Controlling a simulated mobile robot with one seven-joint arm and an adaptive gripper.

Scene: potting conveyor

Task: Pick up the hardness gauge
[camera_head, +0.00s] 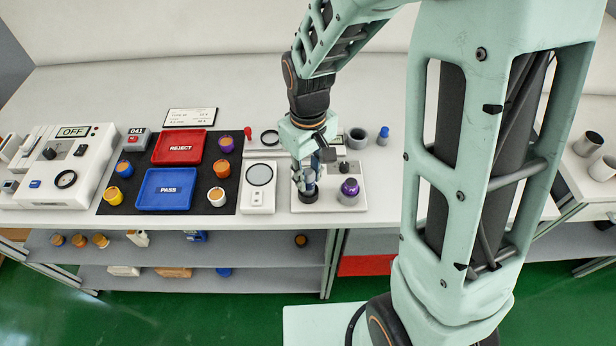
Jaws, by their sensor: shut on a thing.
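My gripper (306,178) points down over a white plate (329,207) at the centre of the bench. It is shut on a small dark upright thing, which I take to be the hardness gauge (308,196). The fingers hide most of the gauge, and only its dark lower end shows below them. I cannot tell whether that end touches the plate. A purple-topped round piece (350,187) sits on the same plate, just right of my gripper.
Left of the plate are a white device with a round lens (260,175), a red REJECT tray (180,148), a blue PASS tray (165,189) and several small pots. A grey ring-shaped cup (357,138) and a blue-capped piece (383,136) stand behind to the right.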

